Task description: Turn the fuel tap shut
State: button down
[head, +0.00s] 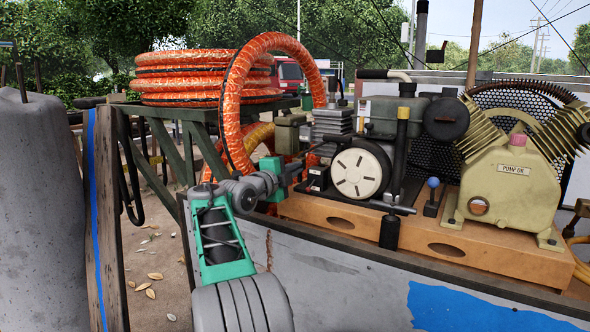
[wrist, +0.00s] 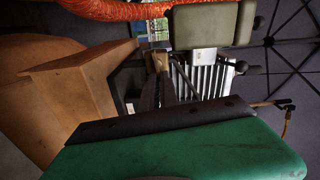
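I cannot pick out the fuel tap with certainty in either view. The small engine with a white slotted disc (head: 360,172) stands on the orange wooden base, under an olive tank (head: 383,116). My gripper (head: 299,168) is at the left end of this engine, below a small olive box (head: 289,134). In the wrist view, the dark fingers of my gripper (wrist: 158,90) point towards silver fins (wrist: 207,75) and a small brass-coloured part (wrist: 160,60). Their gap is hard to see. A small black lever (wrist: 285,103) with a thin orange line shows at the right.
Orange hose (head: 205,75) lies coiled at the left, and one loop hangs beside my gripper. The cream pump (head: 512,175) stands at the right of the wooden base (head: 390,232). The grey cart side (head: 340,275) is below. In the wrist view, the wooden base (wrist: 85,95) is close at the left.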

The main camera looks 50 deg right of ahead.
jog(key=shift+f+m, duration=0.2)
jog(key=shift+m, duration=0.5)
jog(key=c, duration=1.6)
grip_release()
jog(key=a, duration=0.2)
jog(key=a+p, duration=0.1)
jog(key=a, duration=0.4)
jog(key=shift+s+a, duration=0.35)
jog(key=shift+a, duration=0.05)
